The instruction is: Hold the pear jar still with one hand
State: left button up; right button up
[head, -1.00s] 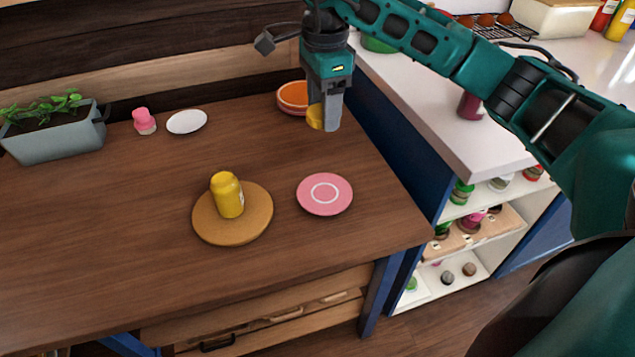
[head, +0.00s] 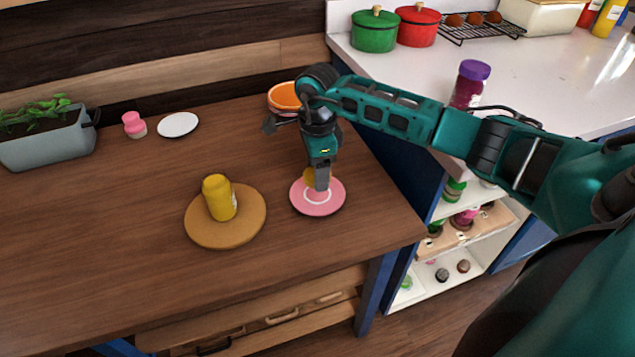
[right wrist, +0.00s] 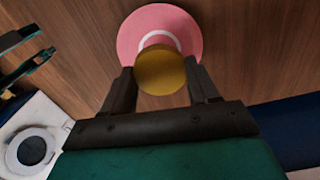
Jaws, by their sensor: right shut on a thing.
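A yellow jar (head: 219,198) with a pale label stands upright on a round wooden board (head: 240,237) on the table; I take it for the pear jar. No gripper touches it. My right gripper (head: 319,182) is to its right, over the pink plate (head: 300,203). It is shut on a round mustard-yellow thing (head: 309,178), which also shows as a disc (right wrist: 160,70) between the fingers in the right wrist view. The fingers partly hide it. I cannot tell whether it touches the plate (right wrist: 133,30). My left gripper is not in view.
Stacked orange bowls (head: 285,97) stand behind my right arm. A white plate (head: 178,125), a pink-topped shaker (head: 134,124) and a planter (head: 48,145) line the back. A white counter (head: 540,90) with pots is at the right. The table's front left is clear.

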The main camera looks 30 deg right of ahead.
jog(key=shift+f, duration=2.1)
jog(key=shift+f+b, duration=0.15)
jog(key=shift+b, duration=0.15)
jog(key=o, duration=1.2)
jog(key=shift+c, duration=0.2)
jog(key=shift+r, duration=0.4)
notch_tip(320, 180, up, 12)
jog(key=shift+f+p, duration=0.2)
jog(key=shift+p, duration=0.2)
jog(key=shift+s, duration=0.15)
